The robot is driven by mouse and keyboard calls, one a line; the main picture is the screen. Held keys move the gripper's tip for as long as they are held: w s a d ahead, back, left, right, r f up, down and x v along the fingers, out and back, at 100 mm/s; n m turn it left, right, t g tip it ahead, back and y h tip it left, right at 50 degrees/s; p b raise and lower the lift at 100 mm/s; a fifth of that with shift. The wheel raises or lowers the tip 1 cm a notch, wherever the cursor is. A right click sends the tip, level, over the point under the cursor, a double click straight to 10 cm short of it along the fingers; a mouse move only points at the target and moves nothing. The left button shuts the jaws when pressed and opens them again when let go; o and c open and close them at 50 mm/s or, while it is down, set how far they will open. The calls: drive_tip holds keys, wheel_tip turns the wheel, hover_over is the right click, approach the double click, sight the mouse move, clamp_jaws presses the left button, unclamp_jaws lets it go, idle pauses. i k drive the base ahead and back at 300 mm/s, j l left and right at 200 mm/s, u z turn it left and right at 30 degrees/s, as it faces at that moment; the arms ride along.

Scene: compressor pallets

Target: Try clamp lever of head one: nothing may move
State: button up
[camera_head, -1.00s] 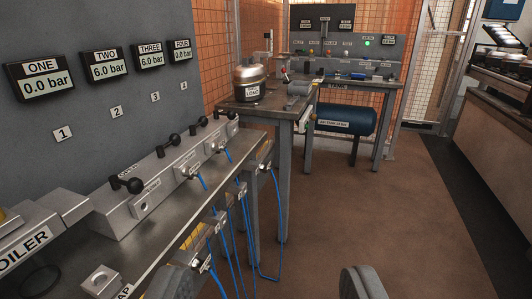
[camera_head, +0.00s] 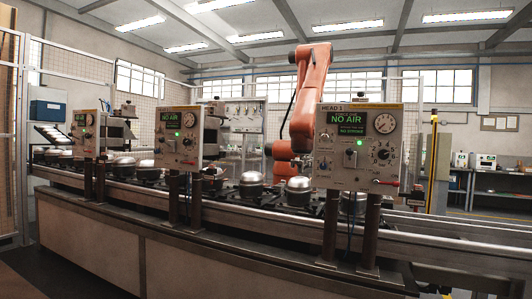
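The head one panel (camera_head: 335,168), labelled HEAD 1, stands on two dark posts over the conveyor, right of centre. Its green display (camera_head: 351,124) reads NO AIR, with smaller lettering below that I cannot read surely. A round gauge (camera_head: 385,122) is at its upper right and a green lamp (camera_head: 360,142) is lit near its middle. My gripper is not in view, and nothing touches the panel.
Two similar panels stand further left: the middle one (camera_head: 170,140) also reads NO AIR. Metal compressors (camera_head: 251,187) sit along the conveyor (camera_head: 250,222). An orange robot arm (camera_head: 311,80) rises behind head one. Dark floor shows at lower left.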

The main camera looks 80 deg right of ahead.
sight(349, 151)
drive_tip(key=z, duration=2.75)
